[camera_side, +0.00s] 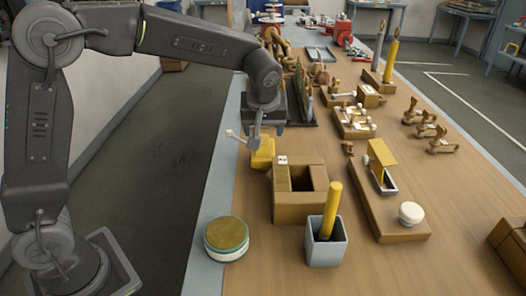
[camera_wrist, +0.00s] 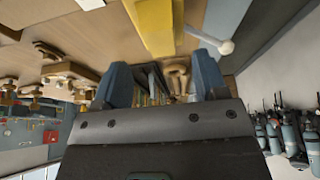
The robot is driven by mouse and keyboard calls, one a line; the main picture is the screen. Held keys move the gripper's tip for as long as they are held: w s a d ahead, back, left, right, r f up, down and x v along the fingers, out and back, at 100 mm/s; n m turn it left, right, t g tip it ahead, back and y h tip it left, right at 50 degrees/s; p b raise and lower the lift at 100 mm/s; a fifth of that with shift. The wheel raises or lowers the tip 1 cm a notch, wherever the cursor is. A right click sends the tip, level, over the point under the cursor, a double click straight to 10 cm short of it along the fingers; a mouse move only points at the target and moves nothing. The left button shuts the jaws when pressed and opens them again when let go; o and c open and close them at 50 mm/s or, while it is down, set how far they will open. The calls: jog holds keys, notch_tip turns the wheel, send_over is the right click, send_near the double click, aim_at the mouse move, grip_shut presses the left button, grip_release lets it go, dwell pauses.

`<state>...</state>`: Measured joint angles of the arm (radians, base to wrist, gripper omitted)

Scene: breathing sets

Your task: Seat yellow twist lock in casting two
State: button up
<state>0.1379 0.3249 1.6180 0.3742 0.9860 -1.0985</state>
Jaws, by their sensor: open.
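The yellow twist lock (camera_side: 262,158) stands at the table's left edge, with a pale round-ended lever (camera_side: 236,137) sticking out to the left. In the wrist view the yellow body (camera_wrist: 155,25) and the white lever knob (camera_wrist: 226,47) show just beyond the fingertips. My gripper (camera_side: 256,136) is directly above the lock in the side view. Its two fingers are apart in the wrist view (camera_wrist: 162,75), with nothing clearly between them. A brown box-like casting (camera_side: 298,207) with a dark square opening and a small white label (camera_side: 282,160) sits just right of the lock. The label's number is too small to read.
A grey cup (camera_side: 327,250) holding a yellow rod stands in front of the casting. A round green-rimmed tin (camera_side: 226,240) is at front left. A wooden board (camera_side: 395,222) with a white knob and yellow piece lies right. The front-right tabletop is mostly clear.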

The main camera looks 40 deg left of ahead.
aim_at(263, 140)
jog(key=x, duration=0.5)
jog(key=shift+s, duration=0.15)
jog(key=shift+c, duration=0.5)
jog(key=shift+r, duration=0.1)
grip_shut()
